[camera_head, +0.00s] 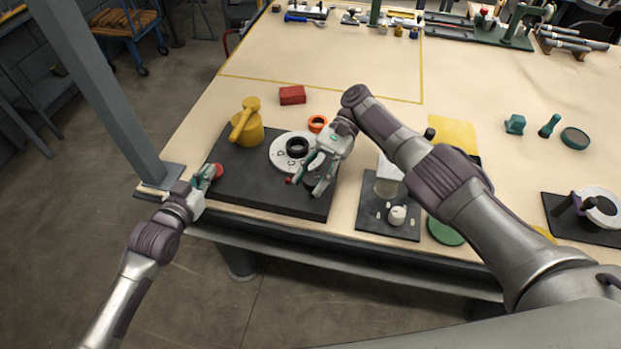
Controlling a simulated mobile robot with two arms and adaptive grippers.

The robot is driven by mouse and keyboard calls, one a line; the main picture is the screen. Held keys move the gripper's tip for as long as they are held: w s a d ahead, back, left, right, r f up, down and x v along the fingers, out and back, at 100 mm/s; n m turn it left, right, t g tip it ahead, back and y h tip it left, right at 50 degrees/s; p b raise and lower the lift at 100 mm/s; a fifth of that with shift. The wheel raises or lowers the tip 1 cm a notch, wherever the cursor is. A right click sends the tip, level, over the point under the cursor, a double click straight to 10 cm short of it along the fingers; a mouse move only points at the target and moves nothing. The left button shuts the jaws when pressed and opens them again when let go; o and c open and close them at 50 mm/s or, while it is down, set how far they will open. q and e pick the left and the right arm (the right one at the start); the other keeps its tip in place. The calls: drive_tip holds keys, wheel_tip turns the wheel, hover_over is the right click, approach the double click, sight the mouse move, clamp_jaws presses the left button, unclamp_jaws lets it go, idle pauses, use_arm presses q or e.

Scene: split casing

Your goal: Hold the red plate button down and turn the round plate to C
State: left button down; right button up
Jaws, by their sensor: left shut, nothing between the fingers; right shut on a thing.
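The round plate (278,160) is a white disc with small dark marks and a black ring (297,147) at its middle. It lies on a dark base board (250,178). The red plate button (218,170) is at the board's left edge. My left gripper (209,174) is shut and empty, with its fingertips at the button, apparently touching it. Whether the button is pressed in cannot be told. My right gripper (309,181) is shut on a dark part at the plate's near right side. The fingers mostly hide that part, and the letter marks are too small to read.
A yellow cylinder with a lever (247,128) stands on the board behind my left gripper. A red block (292,95) and an orange ring (318,123) lie behind. A second dark board (386,225) with white parts is right of my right gripper. A grey post (98,90) rises at left.

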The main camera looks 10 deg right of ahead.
sight(313, 180)
drive_tip(key=shift+w+d, duration=0.1)
drive_tip(key=shift+d, duration=0.1)
drive_tip(key=o, duration=1.2)
drive_tip(key=shift+d, duration=0.1)
drive_tip(key=shift+c, duration=0.2)
drive_tip(key=shift+r, duration=0.1)
wheel_tip(313, 180, up, 10)
